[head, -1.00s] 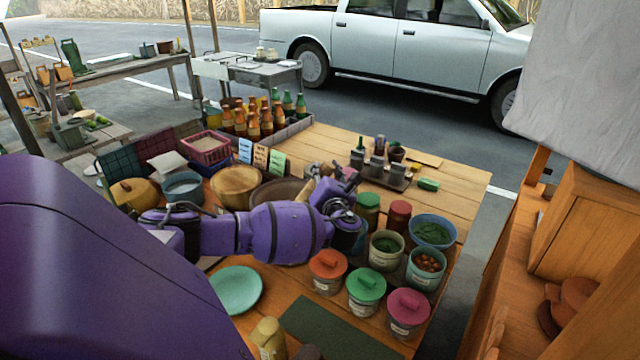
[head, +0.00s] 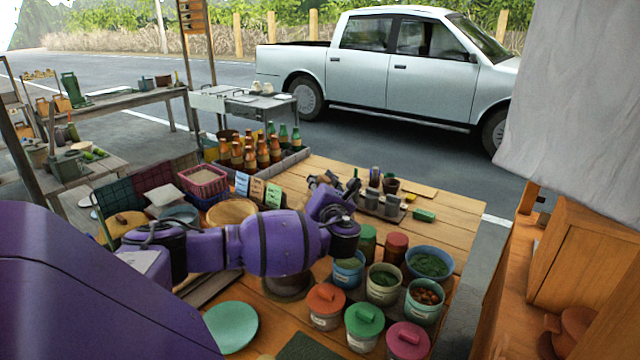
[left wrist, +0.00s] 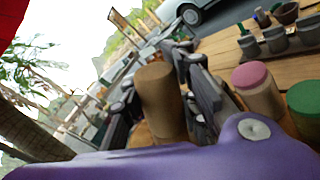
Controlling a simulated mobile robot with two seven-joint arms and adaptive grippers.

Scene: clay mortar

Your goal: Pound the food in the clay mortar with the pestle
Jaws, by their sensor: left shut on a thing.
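My left arm reaches in from the left in the head view, and its gripper (head: 332,186) is above the table, behind the purple wrist. In the left wrist view the tan, cylindrical pestle (left wrist: 158,98) stands between its fingers, which are shut on it. In the head view the pestle is hidden by the gripper and arm. The brown lower part of the clay mortar (head: 288,284) shows under my forearm. Its bowl and any food in it are hidden. My right gripper is not in view.
Right of the mortar stand lidded jars, including one with an orange lid (head: 326,297), and open pots such as a blue bowl of greens (head: 428,263). A teal plate (head: 231,326) lies at front left. Several bottles (head: 250,152) stand behind. The table's back right is fairly clear.

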